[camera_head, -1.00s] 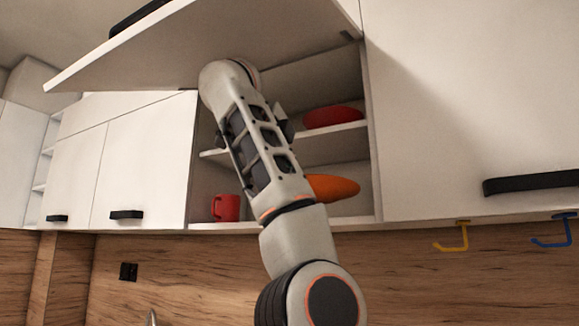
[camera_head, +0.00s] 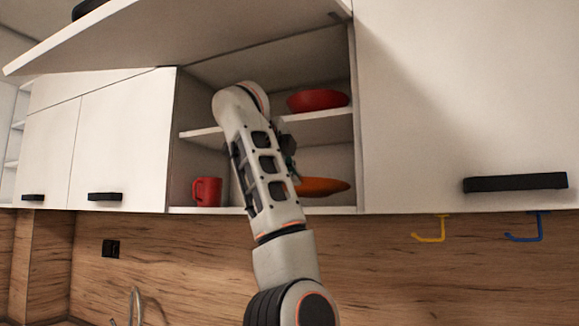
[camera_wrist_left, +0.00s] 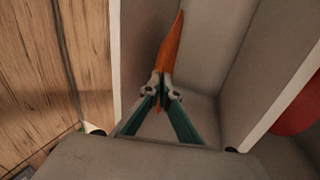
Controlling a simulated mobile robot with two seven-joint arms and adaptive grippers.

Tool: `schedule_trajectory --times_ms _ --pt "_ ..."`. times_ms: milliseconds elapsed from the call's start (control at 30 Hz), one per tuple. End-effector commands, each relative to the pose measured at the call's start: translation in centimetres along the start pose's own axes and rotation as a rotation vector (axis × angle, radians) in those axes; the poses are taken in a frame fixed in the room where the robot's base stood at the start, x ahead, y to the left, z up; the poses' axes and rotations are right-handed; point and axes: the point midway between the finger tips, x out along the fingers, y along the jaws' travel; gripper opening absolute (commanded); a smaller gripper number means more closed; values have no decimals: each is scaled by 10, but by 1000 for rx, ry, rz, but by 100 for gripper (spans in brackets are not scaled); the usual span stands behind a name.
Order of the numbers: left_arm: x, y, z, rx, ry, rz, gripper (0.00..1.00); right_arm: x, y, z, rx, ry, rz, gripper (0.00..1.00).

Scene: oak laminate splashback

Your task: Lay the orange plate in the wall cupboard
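The orange plate (camera_head: 322,187) is inside the lower compartment of the open wall cupboard (camera_head: 361,120), nearly level and close above the bottom board (camera_head: 335,210). I cannot tell whether it touches the board. My left gripper (camera_head: 289,160) is mostly hidden behind my own arm in the head view. In the left wrist view the two fingertips of this gripper (camera_wrist_left: 161,92) are shut on the edge of the plate (camera_wrist_left: 173,50), seen edge-on. My right gripper is in neither view.
A red mug (camera_head: 207,191) stands at the left of the lower compartment. A red bowl (camera_head: 318,100) sits on the middle shelf (camera_head: 325,115) above the plate. The raised door (camera_head: 180,35) hangs over the opening. Yellow (camera_head: 430,232) and blue hooks (camera_head: 527,232) hang below the right cupboard.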

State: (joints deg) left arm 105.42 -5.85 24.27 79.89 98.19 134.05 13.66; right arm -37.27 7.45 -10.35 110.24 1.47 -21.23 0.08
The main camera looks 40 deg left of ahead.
Motion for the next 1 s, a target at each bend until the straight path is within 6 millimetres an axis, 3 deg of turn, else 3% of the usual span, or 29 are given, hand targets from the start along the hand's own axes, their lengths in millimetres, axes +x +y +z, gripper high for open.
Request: schedule_trajectory --times_ms 433,1000 --pt "35 3 0 0 1 0 0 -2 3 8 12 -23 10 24" --pt "40 3 0 0 1 -1 0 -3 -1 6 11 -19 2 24"
